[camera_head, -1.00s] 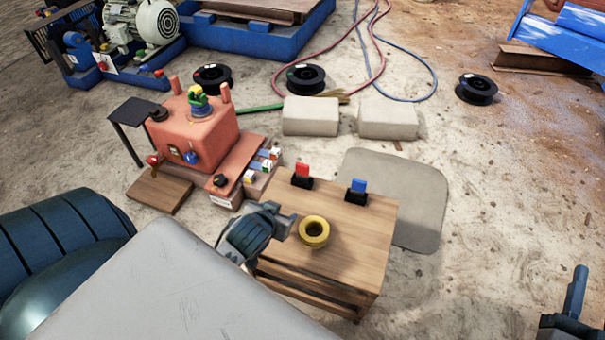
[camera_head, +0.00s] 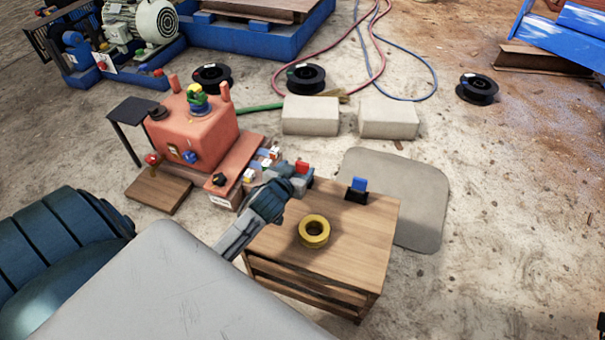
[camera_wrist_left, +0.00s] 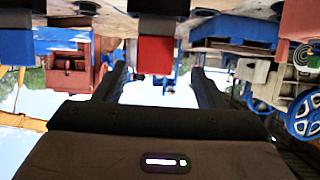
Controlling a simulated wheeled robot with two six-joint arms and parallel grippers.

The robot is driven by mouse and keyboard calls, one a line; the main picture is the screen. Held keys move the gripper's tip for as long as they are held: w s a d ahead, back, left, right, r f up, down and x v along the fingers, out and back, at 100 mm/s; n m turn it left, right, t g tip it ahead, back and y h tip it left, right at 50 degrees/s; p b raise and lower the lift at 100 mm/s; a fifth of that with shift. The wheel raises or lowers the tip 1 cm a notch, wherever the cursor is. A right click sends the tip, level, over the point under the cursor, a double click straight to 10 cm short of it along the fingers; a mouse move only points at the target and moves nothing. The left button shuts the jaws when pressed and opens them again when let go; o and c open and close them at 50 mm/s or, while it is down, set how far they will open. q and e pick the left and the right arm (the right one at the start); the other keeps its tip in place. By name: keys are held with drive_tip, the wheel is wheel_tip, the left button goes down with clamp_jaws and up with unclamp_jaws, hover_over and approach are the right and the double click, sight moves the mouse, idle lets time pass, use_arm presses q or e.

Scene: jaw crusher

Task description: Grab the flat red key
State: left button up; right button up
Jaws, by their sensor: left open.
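The flat red key (camera_head: 301,167) stands at the back left of the small wooden table (camera_head: 345,245), partly hidden by my left gripper (camera_head: 292,174). In the left wrist view, which looks upside down, the red key (camera_wrist_left: 155,55) hangs from a dark holder (camera_wrist_left: 157,25). It lies between the two open fingers of my left gripper (camera_wrist_left: 162,85), with gaps on both sides. I cannot tell how deep it sits between them. Only a dark sliver (camera_head: 601,323), perhaps my right gripper, shows at the lower right edge.
A blue key (camera_head: 359,184) stands in a black holder right of the red one. A yellow ring (camera_head: 314,231) lies on the table near the left wrist. The red machine box (camera_head: 195,130) stands to the left, and two pale blocks (camera_head: 310,115) lie behind.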

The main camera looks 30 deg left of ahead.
sight(302, 166)
use_arm(q)
drive_tip(key=x, duration=0.2)
drive_tip(key=b+x, duration=0.2)
drive_tip(key=x, duration=0.1)
drive_tip(key=shift+w+d+f, duration=0.15)
drive_tip(key=shift+w+d, duration=0.05)
drive_tip(key=shift+w, duration=0.15)
drive_tip(key=shift+c, duration=0.2)
drive_tip(key=c, duration=1.1)
drive_tip(key=shift+c, duration=0.2)
